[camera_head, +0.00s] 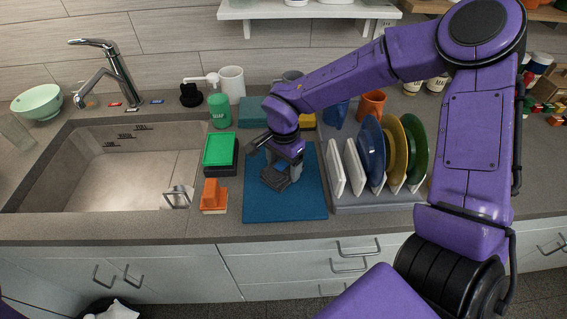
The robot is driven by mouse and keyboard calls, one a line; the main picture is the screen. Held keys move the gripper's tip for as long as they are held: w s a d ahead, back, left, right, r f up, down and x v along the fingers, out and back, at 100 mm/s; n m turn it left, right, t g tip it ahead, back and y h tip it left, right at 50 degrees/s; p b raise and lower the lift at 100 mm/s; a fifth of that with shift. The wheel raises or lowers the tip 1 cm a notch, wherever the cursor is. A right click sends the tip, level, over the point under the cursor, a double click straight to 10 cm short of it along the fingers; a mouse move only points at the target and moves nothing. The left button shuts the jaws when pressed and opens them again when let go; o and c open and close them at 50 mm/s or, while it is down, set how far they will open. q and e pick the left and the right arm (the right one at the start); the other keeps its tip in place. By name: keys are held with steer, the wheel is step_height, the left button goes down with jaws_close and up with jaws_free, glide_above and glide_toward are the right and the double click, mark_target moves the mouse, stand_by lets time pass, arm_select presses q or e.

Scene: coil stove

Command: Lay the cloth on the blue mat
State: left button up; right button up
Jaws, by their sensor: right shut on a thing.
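The blue mat (298,205) lies flat on the counter between the sink and the dish rack. My right gripper (279,178) points down over the middle of the mat, low and close to its surface. It is shut on a small blue thing (281,167), which looks like the cloth. The fingers and wrist hide most of it, and I cannot tell whether it touches the mat. My left gripper is not in view.
The rack (380,203) with white, blue, yellow and green plates stands right of the mat. An orange block (213,195), a green sponge (218,149) and the sink (130,170) are to the left. A green soap bottle (219,110) stands behind. The mat's front part is bare.

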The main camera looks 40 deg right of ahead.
mark_target(284, 165)
steer(key=shift+s+f, duration=0.1)
steer(key=o, duration=0.9)
steer(key=shift+o, duration=0.2)
steer(key=shift+r, duration=0.45)
step_height(284, 165, up, 12)
steer(key=b, duration=0.1)
steer(key=shift+f, duration=0.25)
